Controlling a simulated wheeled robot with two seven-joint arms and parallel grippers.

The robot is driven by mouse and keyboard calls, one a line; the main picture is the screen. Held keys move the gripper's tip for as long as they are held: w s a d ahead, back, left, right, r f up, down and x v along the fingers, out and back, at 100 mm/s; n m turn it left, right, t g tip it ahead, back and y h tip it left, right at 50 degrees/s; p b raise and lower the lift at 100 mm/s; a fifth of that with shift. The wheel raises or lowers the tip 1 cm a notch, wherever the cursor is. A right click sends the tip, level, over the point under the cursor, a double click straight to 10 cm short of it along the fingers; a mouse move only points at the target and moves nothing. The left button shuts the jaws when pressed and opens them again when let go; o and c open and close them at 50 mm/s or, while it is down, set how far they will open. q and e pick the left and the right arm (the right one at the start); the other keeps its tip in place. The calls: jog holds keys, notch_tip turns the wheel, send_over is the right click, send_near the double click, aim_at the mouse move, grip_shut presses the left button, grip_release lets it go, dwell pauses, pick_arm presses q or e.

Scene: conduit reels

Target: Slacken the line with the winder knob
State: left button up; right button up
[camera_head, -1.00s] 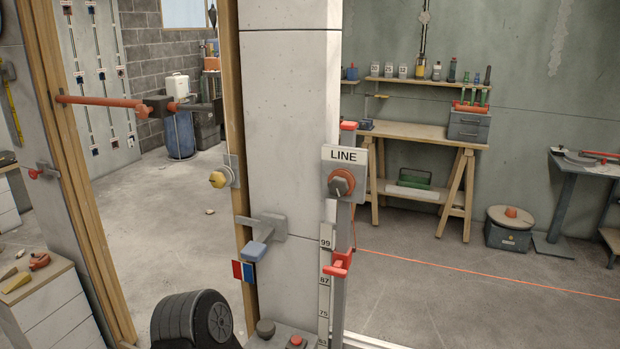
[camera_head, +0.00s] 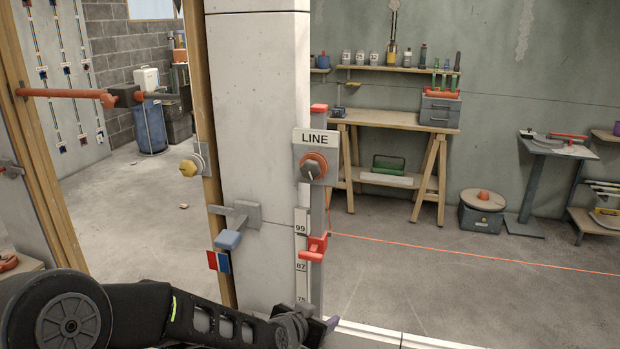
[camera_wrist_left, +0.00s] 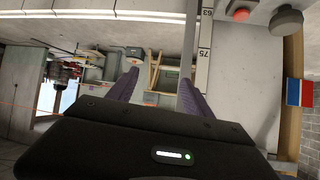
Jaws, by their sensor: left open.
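The winder knob (camera_head: 314,167), a round orange piece with a dark grey grip, sits on a grey plate below the white LINE sign (camera_head: 317,138) on an upright post. The thin orange-red line (camera_head: 470,253) runs from near the post low across the room to the right. The knob is not visible in that view. My right gripper is not in view.
The post carries a number scale (camera_head: 301,240) and a red slider (camera_head: 315,247). A workbench (camera_head: 395,118) is behind. Space right of the post is open.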

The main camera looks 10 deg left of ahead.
pick_arm(q)
jog(key=w+a+r+m+t, duration=0.1)
jog(key=w+r+t, duration=0.1)
jog(key=r, duration=0.8)
jog(key=w+a+r+m+t, duration=0.1)
jog(key=a+r+t, duration=0.1)
jog(key=r, duration=0.7)
jog(key=t+y, duration=0.1)
jog(key=t, duration=0.2)
send_near(309, 172)
jog(key=w, duration=0.3)
jog(key=shift+s+d+r+m+b, duration=0.1)
jog(key=shift+d+r+m+b, duration=0.05)
jog(key=shift+r+m+b, duration=0.15)
jog(key=w, duration=0.5)
jog(key=w+p, duration=0.1)
jog(key=w, duration=0.1)
jog(key=shift+w+d+f, duration=0.1)
jog(key=shift+w+d, duration=0.2)
jog(key=shift+w, duration=0.1)
grip_shut()
